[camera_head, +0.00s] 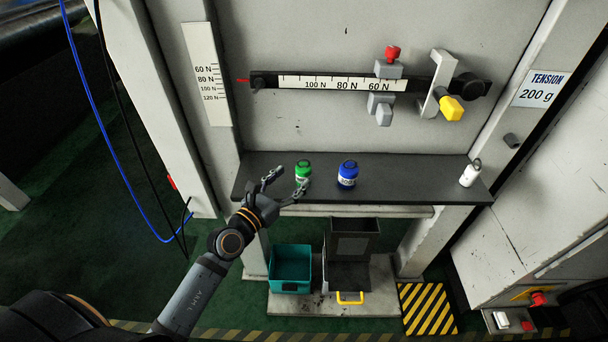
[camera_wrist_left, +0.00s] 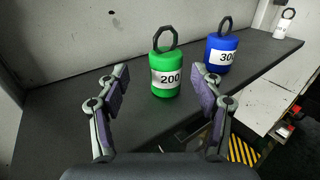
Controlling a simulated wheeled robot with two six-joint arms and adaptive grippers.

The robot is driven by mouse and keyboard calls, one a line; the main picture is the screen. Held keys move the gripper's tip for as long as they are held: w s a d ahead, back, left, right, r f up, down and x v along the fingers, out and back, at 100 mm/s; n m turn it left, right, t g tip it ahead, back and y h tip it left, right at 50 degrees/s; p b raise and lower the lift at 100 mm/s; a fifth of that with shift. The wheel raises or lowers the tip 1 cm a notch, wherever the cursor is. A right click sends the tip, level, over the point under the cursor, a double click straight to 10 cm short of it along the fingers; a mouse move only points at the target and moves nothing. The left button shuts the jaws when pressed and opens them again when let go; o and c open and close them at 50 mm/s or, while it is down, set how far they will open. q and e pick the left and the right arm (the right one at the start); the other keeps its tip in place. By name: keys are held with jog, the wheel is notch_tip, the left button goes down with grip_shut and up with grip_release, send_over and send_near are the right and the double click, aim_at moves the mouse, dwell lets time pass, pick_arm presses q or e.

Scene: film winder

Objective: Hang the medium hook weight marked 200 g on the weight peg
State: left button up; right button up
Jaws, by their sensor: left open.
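The green hook weight marked 200 (camera_head: 303,172) stands upright on the dark shelf, at its left part. In the left wrist view the same green weight (camera_wrist_left: 166,78) shows its white label and dark ring on top. My left gripper (camera_head: 286,181) is open at the shelf's front edge. Its fingers (camera_wrist_left: 167,88) are spread with the green weight beyond and between them in the wrist view, and it grips nothing. My right gripper is out of view.
A blue weight marked 300 (camera_head: 347,174) stands just right of the green one. A white weight (camera_head: 470,173) stands at the shelf's right end. The shelf (camera_head: 415,178) is clear between them. A scale beam (camera_head: 340,83) is above; a teal bin (camera_head: 290,268) is below.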

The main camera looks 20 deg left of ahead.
aim_at(299, 175)
pick_arm(q)
jog(key=x, duration=0.5)
jog(key=shift+d+f, duration=0.2)
jog(key=shift+d, duration=0.25)
jog(key=shift+s, duration=0.15)
jog(key=shift+a+r, duration=0.1)
jog(key=shift+c, duration=0.3)
grip_shut()
